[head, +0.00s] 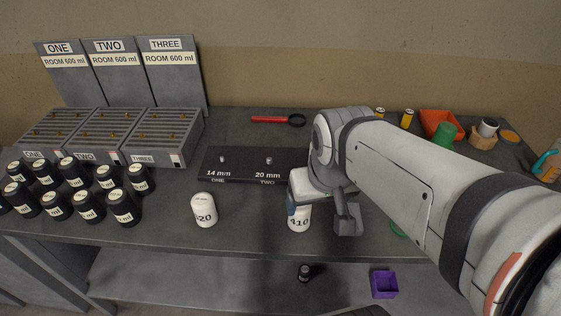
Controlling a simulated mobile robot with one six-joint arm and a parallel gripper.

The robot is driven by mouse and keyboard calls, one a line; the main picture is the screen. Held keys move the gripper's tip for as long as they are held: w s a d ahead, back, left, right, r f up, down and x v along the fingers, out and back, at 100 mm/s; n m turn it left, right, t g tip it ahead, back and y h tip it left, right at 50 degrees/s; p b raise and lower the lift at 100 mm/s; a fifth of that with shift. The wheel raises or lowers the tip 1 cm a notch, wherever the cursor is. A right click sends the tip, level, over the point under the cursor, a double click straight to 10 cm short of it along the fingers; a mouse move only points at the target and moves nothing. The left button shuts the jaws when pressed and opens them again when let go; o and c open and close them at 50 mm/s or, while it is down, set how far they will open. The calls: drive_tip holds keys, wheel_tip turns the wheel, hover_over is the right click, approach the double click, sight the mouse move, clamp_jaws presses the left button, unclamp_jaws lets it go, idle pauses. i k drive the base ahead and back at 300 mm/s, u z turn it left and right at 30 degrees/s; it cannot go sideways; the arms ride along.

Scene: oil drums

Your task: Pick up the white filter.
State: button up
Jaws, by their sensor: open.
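Two white canister-like filters stand upright on the dark bench top. One white filter (204,210), with a label ending in "20", stands in the open left of my arm. The other white filter (299,222), marked "410", stands near the front edge, its upper part hidden by my gripper. My gripper (322,212) is open, pointing down at the end of my arm. One grey finger shows right of the "410" filter; the other side is partly hidden. I cannot tell whether the filter is between the fingers or touches them.
A dark plate (250,166) marked 14 mm and 20 mm lies behind. Several black canisters (83,190) and three slotted racks (117,127) fill the left. A purple box (384,284) is below.

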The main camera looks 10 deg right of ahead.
sight(299, 222)
drive_tip(key=z, duration=1.2)
drive_tip(key=k, duration=1.05)
drive_tip(key=u, duration=1.2)
drive_tip(key=i, duration=1)
